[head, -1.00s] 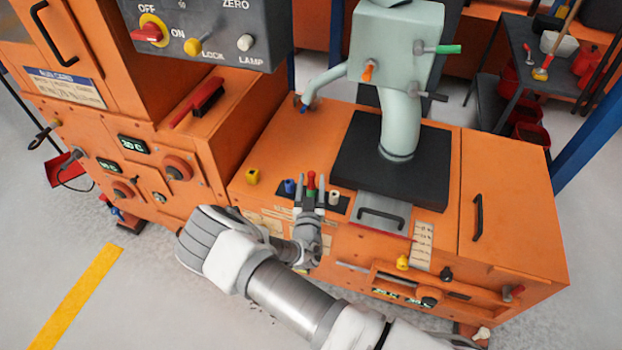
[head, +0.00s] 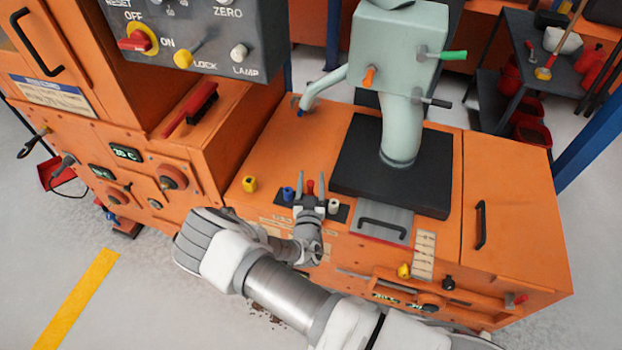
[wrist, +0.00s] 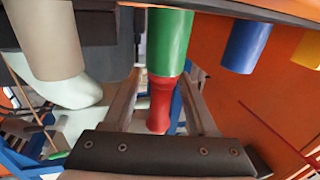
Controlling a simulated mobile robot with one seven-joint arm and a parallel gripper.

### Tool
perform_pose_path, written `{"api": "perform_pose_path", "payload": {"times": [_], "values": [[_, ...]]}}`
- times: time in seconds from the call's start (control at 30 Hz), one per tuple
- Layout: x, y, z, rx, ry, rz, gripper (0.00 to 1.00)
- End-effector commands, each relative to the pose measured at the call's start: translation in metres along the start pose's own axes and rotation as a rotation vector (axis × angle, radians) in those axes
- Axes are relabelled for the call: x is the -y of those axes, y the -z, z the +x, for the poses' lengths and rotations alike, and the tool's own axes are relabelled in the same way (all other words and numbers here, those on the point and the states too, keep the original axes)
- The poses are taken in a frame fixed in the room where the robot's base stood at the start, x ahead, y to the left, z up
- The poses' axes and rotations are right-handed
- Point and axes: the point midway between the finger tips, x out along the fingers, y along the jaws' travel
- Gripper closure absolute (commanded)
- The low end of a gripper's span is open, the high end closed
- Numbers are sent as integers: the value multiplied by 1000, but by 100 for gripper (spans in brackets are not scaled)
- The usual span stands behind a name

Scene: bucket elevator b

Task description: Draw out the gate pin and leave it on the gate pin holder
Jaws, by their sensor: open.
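A black strip (head: 342,213) on the orange cabinet top carries a blue peg (head: 288,193), a red-topped peg (head: 310,187) and a white peg (head: 333,205). A yellow peg (head: 249,184) stands apart to the left. No readable label shows which is the gate pin or its holder. My gripper (head: 310,188) is open, one finger on each side of the red-topped peg. In the wrist view this peg has a green part (wrist: 170,42) and a narrower red part (wrist: 160,105) between my fingers. I cannot tell whether they touch it.
A grey plate with a black handle (head: 383,228) lies right of the strip. A black base plate (head: 350,165) with a pale green column (head: 400,130) stands behind. Knobs line the cabinet's front.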

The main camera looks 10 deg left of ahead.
Motion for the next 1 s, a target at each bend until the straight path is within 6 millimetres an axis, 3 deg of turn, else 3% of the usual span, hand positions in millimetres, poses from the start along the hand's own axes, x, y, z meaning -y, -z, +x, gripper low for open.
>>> {"api": "perform_pose_path", "payload": {"times": [0.17,0.47,1.0], "values": [[0,0,0,0,0,0,46],[0,0,0,0,0,0,100],[0,3,0,-1,0,0,100]]}}
